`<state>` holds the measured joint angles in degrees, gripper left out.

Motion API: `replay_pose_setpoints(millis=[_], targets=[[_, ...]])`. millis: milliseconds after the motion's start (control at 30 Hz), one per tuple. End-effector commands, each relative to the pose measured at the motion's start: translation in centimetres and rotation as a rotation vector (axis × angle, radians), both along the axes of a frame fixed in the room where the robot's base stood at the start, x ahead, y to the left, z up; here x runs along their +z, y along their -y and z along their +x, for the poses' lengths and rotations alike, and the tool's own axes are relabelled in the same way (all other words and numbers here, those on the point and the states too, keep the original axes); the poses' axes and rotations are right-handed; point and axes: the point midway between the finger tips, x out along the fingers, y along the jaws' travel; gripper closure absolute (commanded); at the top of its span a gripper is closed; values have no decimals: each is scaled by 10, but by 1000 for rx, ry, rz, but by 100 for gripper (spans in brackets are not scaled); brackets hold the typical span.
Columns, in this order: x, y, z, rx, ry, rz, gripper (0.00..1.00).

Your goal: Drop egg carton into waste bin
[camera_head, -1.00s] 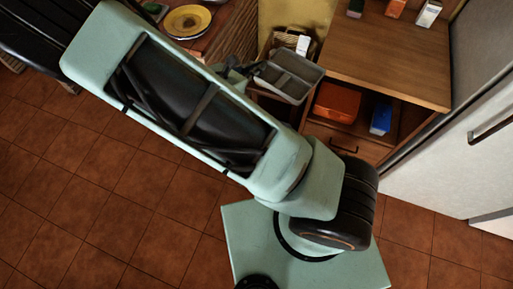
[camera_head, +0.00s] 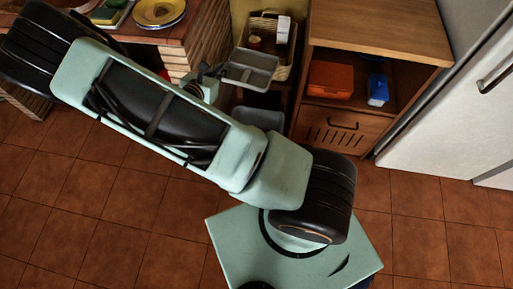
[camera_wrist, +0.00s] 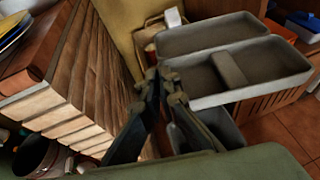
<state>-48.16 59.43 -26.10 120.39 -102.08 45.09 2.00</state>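The egg carton (camera_head: 248,70) is a grey, open two-part tray held up in the air, left of the wooden cabinet. It also shows large in the wrist view (camera_wrist: 281,62). My gripper (camera_head: 207,74) is at the carton's left end, and in the wrist view its dark fingertips (camera_wrist: 163,78) close on the carton's near edge. A dark grey open bin (camera_head: 262,117), apparently the waste bin, stands lower down between the brick counter and the cabinet. In the wrist view the bin (camera_wrist: 229,131) lies below the carton, which hides part of it.
A wicker basket (camera_head: 285,66) with a white box and a jar sits behind the carton. The cabinet (camera_head: 380,28) holds an orange box (camera_head: 331,80) and a blue box (camera_head: 377,89). A brick counter (camera_head: 203,32) with yellow plates is close on the left. The tiled floor ahead is clear.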

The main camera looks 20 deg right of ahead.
Motion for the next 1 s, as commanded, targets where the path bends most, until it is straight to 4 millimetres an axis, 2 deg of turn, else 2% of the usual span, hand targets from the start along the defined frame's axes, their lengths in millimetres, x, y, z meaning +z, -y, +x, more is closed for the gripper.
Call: replay_pose_setpoints(millis=[33,267,400,600,700,833,1000], targets=[[-36,5,6,12,-3,-3,100],[-139,20,30,84,-3,-3,100],[-206,29,39,128,-5,-3,100],[-303,44,45,187,-5,-2,100],[-343,50,46,211,-4,-3,100],[-379,55,45,233,-1,-1,100],[-400,58,44,247,0,0,100]])
